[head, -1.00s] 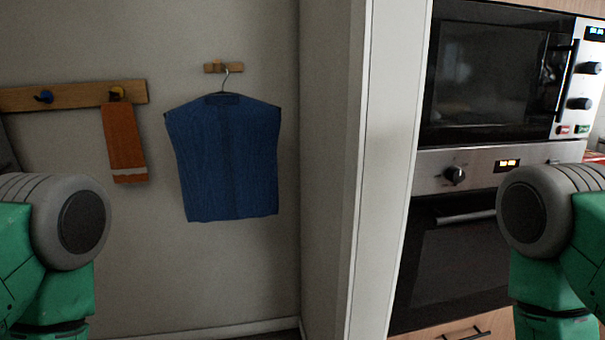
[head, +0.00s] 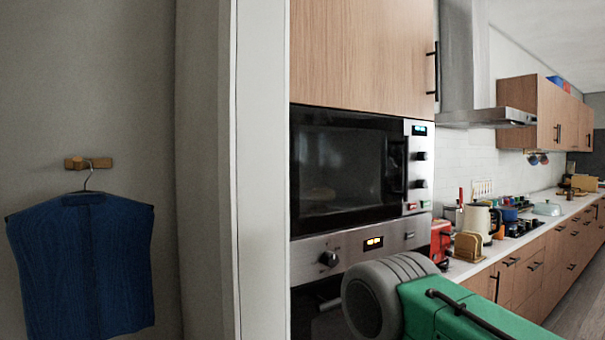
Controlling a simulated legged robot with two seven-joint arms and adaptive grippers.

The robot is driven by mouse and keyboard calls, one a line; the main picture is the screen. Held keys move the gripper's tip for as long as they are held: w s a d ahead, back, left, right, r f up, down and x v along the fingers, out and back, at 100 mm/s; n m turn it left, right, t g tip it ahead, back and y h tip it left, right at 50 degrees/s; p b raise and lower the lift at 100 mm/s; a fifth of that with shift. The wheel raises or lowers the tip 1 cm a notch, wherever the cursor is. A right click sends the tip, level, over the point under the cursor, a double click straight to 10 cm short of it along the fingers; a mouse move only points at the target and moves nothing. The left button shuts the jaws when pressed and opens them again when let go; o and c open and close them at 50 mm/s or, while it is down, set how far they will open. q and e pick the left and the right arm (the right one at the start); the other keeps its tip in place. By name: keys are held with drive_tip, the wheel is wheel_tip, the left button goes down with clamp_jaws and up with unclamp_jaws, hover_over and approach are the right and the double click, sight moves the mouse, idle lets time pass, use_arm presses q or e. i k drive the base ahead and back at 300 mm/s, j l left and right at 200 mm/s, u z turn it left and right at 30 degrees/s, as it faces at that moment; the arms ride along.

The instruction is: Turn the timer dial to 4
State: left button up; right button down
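The microwave (head: 345,168) is built into the tall unit at the middle, with its door shut. On its right-hand panel are a small lit display and two dark round dials, the upper dial (head: 421,156) and the lower dial (head: 421,184). Below it the oven panel carries another dark dial (head: 329,259) and a lit display (head: 373,242). I cannot tell which dial is the timer, and markings are too small to read. My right arm shows at the bottom, in front of the oven, but its gripper is out of view. My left gripper is out of view.
A wall and white panel edge (head: 262,180) stand left of the microwave. A blue vest (head: 82,262) hangs at far left. Floor shows at the lower right.

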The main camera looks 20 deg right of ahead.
sight(421, 156)
drive_tip(key=z, duration=1.45)
drive_tip(key=u, duration=0.25)
drive_tip(key=i+l+u, duration=0.4)
drive_tip(key=l+u, duration=0.15)
drive_tip(key=l, duration=0.15)
drive_tip(key=i+l+u, duration=0.25)
drive_tip(key=k+l, duration=0.1)
